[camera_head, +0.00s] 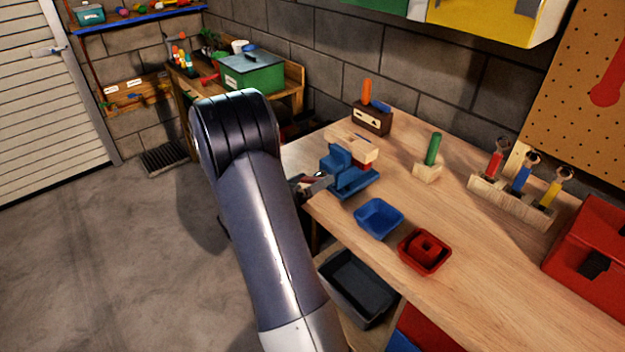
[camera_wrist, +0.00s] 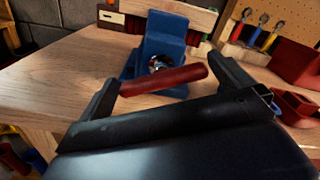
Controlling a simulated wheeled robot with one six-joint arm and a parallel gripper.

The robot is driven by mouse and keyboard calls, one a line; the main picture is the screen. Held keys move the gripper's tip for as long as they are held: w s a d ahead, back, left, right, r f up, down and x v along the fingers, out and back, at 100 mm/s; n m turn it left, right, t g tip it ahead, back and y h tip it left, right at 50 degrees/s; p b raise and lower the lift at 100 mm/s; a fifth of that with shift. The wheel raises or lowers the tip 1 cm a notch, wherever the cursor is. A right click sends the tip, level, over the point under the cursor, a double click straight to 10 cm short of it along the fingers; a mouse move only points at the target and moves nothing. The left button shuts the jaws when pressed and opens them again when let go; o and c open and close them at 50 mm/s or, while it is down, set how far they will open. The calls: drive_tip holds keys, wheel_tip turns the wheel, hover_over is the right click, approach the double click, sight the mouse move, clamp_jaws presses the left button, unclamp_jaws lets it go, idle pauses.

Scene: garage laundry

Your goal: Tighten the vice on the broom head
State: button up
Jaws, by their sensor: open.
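The blue vice (camera_head: 350,180) stands at the left front edge of the workbench. In the wrist view the vice (camera_wrist: 165,45) is straight ahead, with a round metal screw end facing me. The pale wooden broom head (camera_head: 352,143) lies across the top of the vice; it also shows at the top of the wrist view (camera_wrist: 200,17). How firmly the jaws hold it cannot be told. The red vice handle (camera_wrist: 165,80) lies slightly tilted between the fingers of my gripper (camera_wrist: 166,76). My gripper is open around the handle, one finger near each end.
A blue tray (camera_head: 379,217) and a red tray (camera_head: 424,251) sit right of the vice. Behind are a dark box (camera_head: 371,118), a green-handled tool (camera_head: 433,148) and a wooden tool rack (camera_head: 512,205). A red toolbox (camera_head: 592,250) is at far right. Bare bench lies between.

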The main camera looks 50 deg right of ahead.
drive_tip(key=w+a+b, duration=0.1)
drive_tip(key=a, duration=0.8)
drive_tip(key=shift+a, duration=0.35)
drive_tip(key=shift+c, duration=0.4)
